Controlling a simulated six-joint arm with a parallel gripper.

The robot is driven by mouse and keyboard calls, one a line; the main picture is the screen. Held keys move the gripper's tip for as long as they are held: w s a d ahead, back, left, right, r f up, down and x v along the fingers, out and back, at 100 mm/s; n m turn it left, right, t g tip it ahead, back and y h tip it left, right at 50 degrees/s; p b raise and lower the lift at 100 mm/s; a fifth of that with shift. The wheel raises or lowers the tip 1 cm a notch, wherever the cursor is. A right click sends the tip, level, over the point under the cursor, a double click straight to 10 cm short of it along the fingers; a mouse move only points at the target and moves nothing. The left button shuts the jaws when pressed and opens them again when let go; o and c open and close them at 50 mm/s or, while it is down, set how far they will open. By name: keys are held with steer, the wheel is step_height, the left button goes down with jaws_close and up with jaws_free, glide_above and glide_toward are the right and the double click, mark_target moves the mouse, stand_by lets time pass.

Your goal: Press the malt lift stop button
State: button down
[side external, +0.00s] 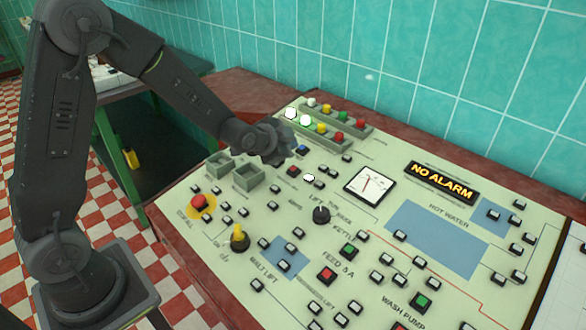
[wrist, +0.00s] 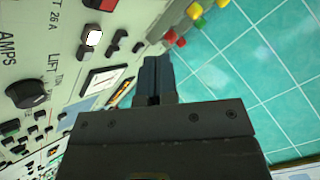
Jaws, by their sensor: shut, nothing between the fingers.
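My gripper (side external: 277,157) is above the upper left part of the cream control panel (side external: 220,262), fingers shut and empty. In the wrist view its fingers (wrist: 152,82) show dark and together, apart from any button. A "MALT LIFT" label is printed at the panel's lower left. Small white buttons lie near it, one above (side external: 263,243) and one below (side external: 257,285). A red button (side external: 327,274) and a green button (side external: 348,250) lie to its right, by a "FEED" label. I cannot tell which button is the malt lift stop.
A yellow knob (side external: 240,238), a red mushroom button (side external: 200,202) and a black knob (side external: 321,215) stand up from the panel. A dial meter (side external: 370,185) and a "NO ALARM" display (side external: 441,182) are farther right. A teal tiled wall (side external: 400,60) stands behind.

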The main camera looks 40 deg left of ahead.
mark_target(293, 171)
steer(key=shift+w+f, duration=0.25)
steer(key=shift+f, duration=1)
steer(key=shift+w+f, duration=0.25)
steer(key=shift+f, duration=1)
steer(key=shift+w+f, duration=0.1)
steer(key=shift+f, duration=0.3)
steer(key=shift+f, duration=0.35)
stand_by(0.6)
steer(key=shift+r, duration=0.8)
steer(key=r, duration=0.2)
steer(key=s+r, duration=0.1)
steer(key=r, duration=0.2)
steer(key=shift+s, duration=0.1)
stand_by(0.3)
